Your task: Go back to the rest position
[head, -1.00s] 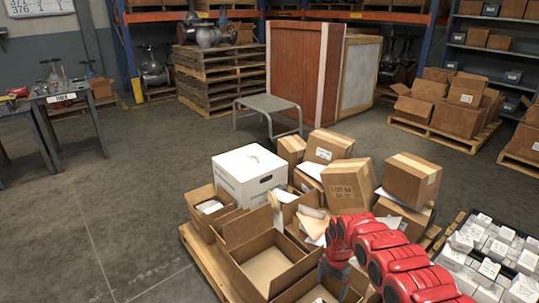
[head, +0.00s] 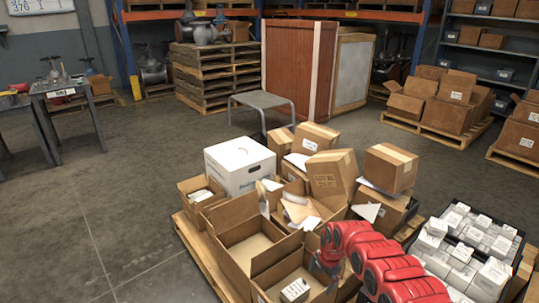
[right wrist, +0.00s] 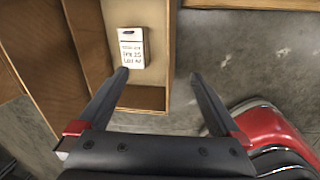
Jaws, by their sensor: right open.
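My right gripper (head: 322,268) is above the right edge of an open cardboard carton (head: 262,294) at the front of the pallet in the head view. In the right wrist view my right gripper (right wrist: 159,74) has its two fingers wide apart with nothing between them. A small white labelled box (head: 295,290) lies inside that carton. The white box (right wrist: 131,47) also shows in the right wrist view, beyond the left fingertip and apart from it. My left gripper is not in view.
Cartons and a white file box (head: 240,166) crowd the pallet (head: 196,246). Dark trays of white boxes (head: 466,246) stand on the right. A grey step table (head: 262,100) and tall wooden crate (head: 300,68) stand behind. The floor on the left (head: 110,200) is clear.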

